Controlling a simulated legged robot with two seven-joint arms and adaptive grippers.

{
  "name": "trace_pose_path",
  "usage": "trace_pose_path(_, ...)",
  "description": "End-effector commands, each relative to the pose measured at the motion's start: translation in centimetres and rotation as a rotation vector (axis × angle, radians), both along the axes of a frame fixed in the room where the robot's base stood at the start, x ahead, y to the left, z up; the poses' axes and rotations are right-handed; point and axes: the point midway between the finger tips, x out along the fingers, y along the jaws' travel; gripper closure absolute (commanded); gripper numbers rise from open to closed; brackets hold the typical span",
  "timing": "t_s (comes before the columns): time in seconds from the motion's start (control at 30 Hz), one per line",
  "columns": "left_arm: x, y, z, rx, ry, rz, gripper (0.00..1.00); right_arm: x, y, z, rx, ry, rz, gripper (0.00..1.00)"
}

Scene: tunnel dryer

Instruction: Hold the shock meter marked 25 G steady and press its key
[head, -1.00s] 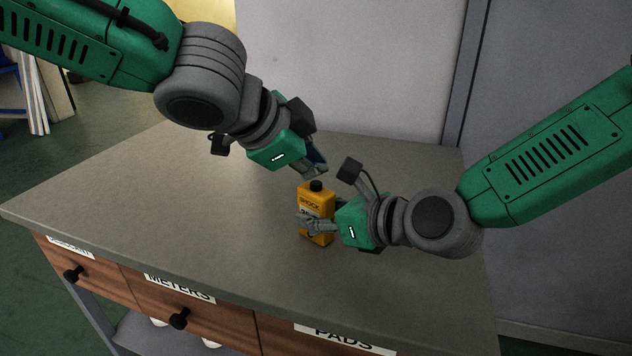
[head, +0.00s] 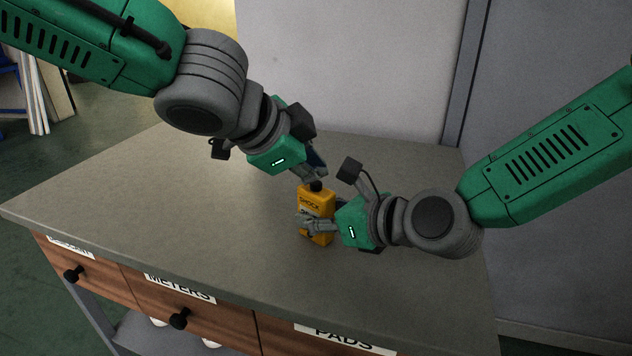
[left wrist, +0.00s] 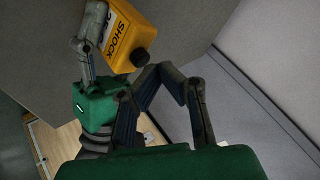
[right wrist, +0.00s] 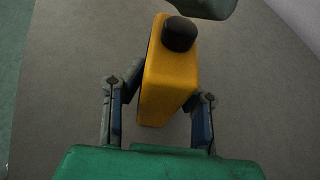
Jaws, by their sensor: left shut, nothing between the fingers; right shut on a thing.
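The shock meter (head: 314,205) is a yellow-orange box standing upright on the table, with SHOCK on its face. Its number is mostly covered by a finger in the head view; part of it shows in the left wrist view (left wrist: 118,28). Its black key (head: 316,186) is on top. My right gripper (head: 318,227) is shut on the meter's sides; the right wrist view shows the meter (right wrist: 167,85) between the fingers. My left gripper (head: 318,178) is shut and empty, its tips just above the key. In the head view I cannot tell if they touch it.
The grey table top (head: 180,210) is otherwise clear, with free room to the left. Below its front edge are drawers, including one labelled METERS (head: 180,288) and one labelled PADS (head: 343,338). A grey wall panel (head: 350,70) stands behind the table.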

Motion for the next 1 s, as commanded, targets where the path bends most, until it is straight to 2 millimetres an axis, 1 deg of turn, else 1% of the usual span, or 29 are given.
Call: trace_pose_path(1.0, 0.02, -0.01, -0.91, 0.000, -0.002, 0.001, 1.00, 0.02, 0.00, 0.03, 0.001, -0.001, 0.000, 1.00)
